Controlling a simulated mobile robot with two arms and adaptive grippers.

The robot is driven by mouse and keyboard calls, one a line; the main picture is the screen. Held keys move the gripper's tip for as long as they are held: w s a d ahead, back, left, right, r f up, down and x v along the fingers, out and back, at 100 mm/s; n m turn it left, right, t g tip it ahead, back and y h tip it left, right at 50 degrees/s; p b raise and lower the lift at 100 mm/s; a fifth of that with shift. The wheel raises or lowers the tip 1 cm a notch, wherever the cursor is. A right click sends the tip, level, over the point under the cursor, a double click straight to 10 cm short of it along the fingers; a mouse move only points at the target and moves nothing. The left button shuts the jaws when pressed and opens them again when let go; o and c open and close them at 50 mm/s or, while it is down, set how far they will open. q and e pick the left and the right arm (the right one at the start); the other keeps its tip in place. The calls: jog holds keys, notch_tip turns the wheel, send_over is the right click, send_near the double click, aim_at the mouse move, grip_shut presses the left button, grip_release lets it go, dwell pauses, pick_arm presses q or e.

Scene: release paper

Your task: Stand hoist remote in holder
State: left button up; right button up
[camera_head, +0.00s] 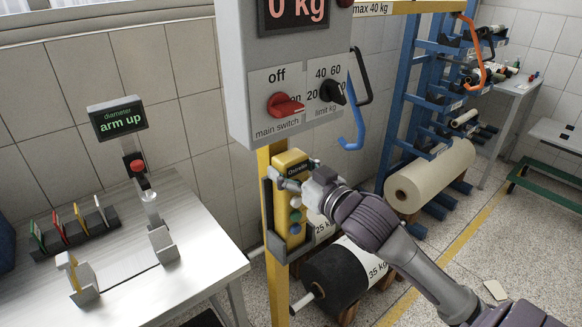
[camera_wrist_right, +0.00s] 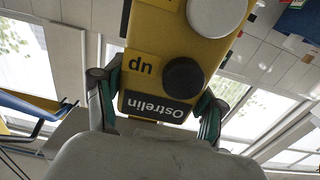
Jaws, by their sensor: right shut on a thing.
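The hoist remote (camera_head: 291,222) is yellow, with a dark label at its top and a column of round buttons. It is upright against the yellow post, with its lower part at the grey holder (camera_head: 277,254). From here I cannot tell whether it rests on the holder's bottom. My right gripper (camera_head: 296,179) is shut on the remote's upper end, coming from the right. In the right wrist view, the remote (camera_wrist_right: 185,48) shows upside-down lettering and a black button, with a finger of my right gripper (camera_wrist_right: 158,88) on each side. My left gripper is not in view.
A grey control box (camera_head: 290,75) with a red switch hangs above the remote. A blue hook (camera_head: 353,115) hangs at its right. A black roll (camera_head: 345,277) and a cream roll (camera_head: 430,178) lie behind my right arm. A metal table (camera_head: 200,262) stands at left.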

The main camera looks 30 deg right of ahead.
dwell(0.6)
jog(key=o, duration=1.9)
jog(key=shift+s+f, duration=0.1)
